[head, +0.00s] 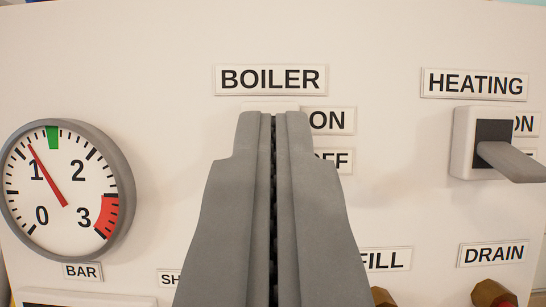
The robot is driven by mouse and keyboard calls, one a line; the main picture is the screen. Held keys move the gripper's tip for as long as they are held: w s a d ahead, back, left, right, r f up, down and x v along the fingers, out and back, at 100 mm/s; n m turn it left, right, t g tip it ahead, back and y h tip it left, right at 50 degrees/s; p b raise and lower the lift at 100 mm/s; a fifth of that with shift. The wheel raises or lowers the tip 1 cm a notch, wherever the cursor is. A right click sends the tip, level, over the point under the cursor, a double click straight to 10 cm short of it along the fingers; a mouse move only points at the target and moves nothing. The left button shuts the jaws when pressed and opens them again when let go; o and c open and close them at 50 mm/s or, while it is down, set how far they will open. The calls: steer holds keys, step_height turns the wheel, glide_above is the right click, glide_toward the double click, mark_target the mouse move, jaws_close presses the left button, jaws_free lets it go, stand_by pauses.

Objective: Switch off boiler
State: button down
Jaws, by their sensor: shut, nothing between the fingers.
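The boiler label (270,79) is on the white panel, above a switch that my gripper almost wholly hides. Only a pale top edge of the boiler switch (270,106) shows. Its ON label (329,121) is to the right, and its OFF label (338,160) is below that, partly covered. My gripper (273,115) is shut and empty, pointing at the panel in front of the boiler switch. I cannot tell whether its tips touch the switch, and the lever's position is hidden.
A pressure gauge (67,190) at left has its red needle near 1. A heating switch (482,145) with a grey lever sticks out at right under the heating label (475,84). Fill (384,260) and drain (493,254) labels sit lower right, with red-and-brass valve parts below.

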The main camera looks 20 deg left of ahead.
steer(key=shift+w+f+v, duration=0.1)
steer(key=shift+f+v, duration=0.05)
steer(key=shift+v, duration=0.65)
steer(key=shift+w+f+v, duration=0.1)
steer(key=shift+f+v, duration=0.05)
steer(key=shift+v, duration=0.65)
steer(key=shift+w+f+v, duration=0.1)
steer(key=shift+f+v, duration=0.05)
steer(key=shift+v, duration=0.7)
steer(key=shift+a, duration=0.15)
steer(key=s+d+f+g+h, duration=0.1)
steer(key=s+d+f+h, duration=0.1)
steer(key=s+d, duration=0.7)
steer(key=s+d+f+m+g+h, duration=0.1)
steer(key=s+d+f, duration=0.3)
steer(key=s, duration=0.6)
steer(key=s+d+f+m+g+h, duration=0.1)
steer(key=s+d+f, duration=0.3)
steer(key=s+f, duration=0.5)
steer(key=s+d+f+m+g+h, duration=0.1)
steer(key=s+d+f+g+h, duration=0.1)
steer(key=s+d+f, duration=0.2)
steer(key=s+f, duration=0.3)
steer(key=s, duration=0.3)
steer(key=shift+s+g+h, duration=0.3)
steer(key=shift+s+g, duration=0.1)
